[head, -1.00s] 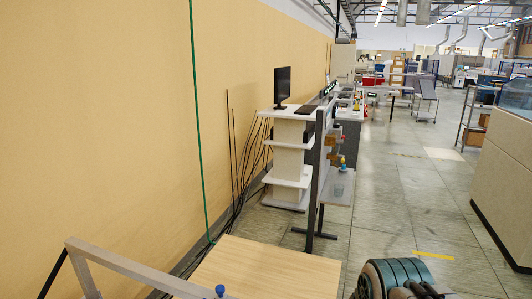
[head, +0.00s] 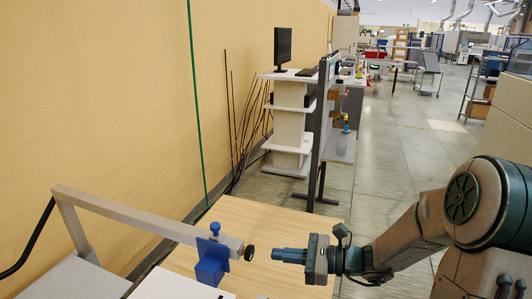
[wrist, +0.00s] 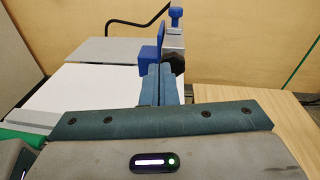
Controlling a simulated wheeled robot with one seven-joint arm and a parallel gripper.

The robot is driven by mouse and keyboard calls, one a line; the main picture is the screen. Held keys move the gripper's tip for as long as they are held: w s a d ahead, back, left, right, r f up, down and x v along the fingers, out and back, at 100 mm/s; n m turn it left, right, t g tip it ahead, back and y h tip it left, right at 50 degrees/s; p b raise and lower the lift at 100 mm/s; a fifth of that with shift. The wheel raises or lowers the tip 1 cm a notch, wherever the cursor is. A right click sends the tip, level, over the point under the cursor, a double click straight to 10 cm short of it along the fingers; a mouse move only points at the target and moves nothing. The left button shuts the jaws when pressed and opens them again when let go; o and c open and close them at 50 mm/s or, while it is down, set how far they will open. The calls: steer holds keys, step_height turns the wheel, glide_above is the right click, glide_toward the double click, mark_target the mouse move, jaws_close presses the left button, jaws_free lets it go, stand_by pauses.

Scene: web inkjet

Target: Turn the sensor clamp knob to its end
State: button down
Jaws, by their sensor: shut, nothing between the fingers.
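A grey beam (head: 150,215) carries a blue sensor bracket (head: 211,262) with a small blue knob (head: 214,228) on top. A dark round knob (head: 249,252) sits at the beam's right end. My gripper (head: 277,255) points left at this dark knob, with a small gap in the head view. Its blue fingers are shut together and empty. In the wrist view the fingertips (wrist: 160,68) overlap the lower left of the dark knob (wrist: 174,60), so contact cannot be told there. The blue bracket (wrist: 156,45) and blue knob (wrist: 176,12) show behind.
A light wood tabletop (head: 290,228) lies under the beam and gripper. White sheet material (wrist: 95,90) lies left of the fingers. A tan wall (head: 100,100) runs along the left. A white shelf stand (head: 290,125) stands beyond the table, with open floor to its right.

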mark_target(247, 252)
steer(key=w+a+m+t+b, duration=0.1)
steer(key=w+a+m+t, duration=0.1)
steer(key=w+a, duration=0.2)
steer(key=shift+w+a+f+y+b, duration=0.3)
steer(key=shift+w+a+b, duration=0.1)
steer(key=shift+a, duration=0.25)
steer(key=shift+s+f, duration=0.2)
stand_by(0.5)
steer(key=shift+s+a+r, duration=0.1)
steer(key=shift+s, duration=0.1)
steer(key=shift+s+a+p, duration=0.2)
steer(key=shift+s+p, duration=0.25)
steer(key=shift+s, duration=0.05)
steer(key=shift+s+a+p, duration=0.15)
steer(key=shift+s+p, duration=0.3)
steer(key=shift+s, duration=0.1)
stand_by(0.4)
